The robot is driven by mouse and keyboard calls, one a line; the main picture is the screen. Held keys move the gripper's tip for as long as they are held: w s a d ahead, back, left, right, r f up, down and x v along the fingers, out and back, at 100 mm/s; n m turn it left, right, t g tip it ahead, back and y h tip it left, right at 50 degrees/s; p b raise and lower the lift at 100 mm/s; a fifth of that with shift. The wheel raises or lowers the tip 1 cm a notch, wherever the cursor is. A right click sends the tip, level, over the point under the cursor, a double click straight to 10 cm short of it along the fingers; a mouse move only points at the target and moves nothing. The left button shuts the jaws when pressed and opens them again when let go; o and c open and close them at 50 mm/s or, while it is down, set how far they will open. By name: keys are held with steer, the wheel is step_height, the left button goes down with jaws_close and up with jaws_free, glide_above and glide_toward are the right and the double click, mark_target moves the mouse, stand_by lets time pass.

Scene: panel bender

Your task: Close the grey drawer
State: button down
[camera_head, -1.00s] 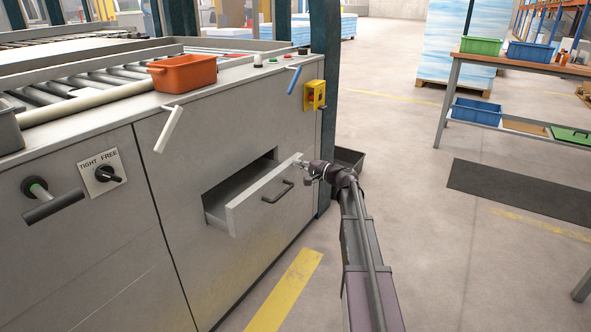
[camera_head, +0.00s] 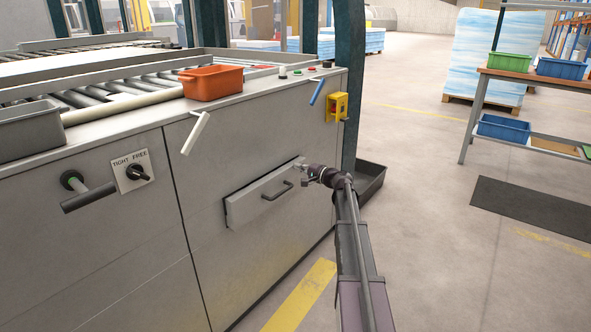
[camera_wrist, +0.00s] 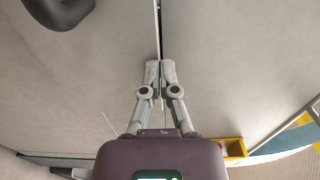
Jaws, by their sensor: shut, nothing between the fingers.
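The grey drawer (camera_head: 248,205) is in the front of the grey machine. Its front panel sits almost against the machine face, and its inside is hidden. I cannot tell whether it is fully flush. A dark bar handle (camera_head: 278,191) is at its middle; it also shows at the top left of the wrist view (camera_wrist: 62,10). My gripper (camera_head: 304,172) is at the drawer front's upper right end. In the wrist view my gripper (camera_wrist: 160,70) has its fingers together and empty, at the thin dark seam beside the drawer front.
An orange bin (camera_head: 212,83) stands on the machine top. A white lever (camera_head: 195,132), a blue lever (camera_head: 317,92) and a yellow switch box (camera_head: 337,107) are above the drawer. A dark tray (camera_head: 369,182) lies right of the machine.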

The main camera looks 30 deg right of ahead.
steer(key=shift+s+d, duration=0.1)
steer(key=shift+d, duration=0.1)
steer(key=v, duration=1.4)
steer(key=shift+a, duration=0.1)
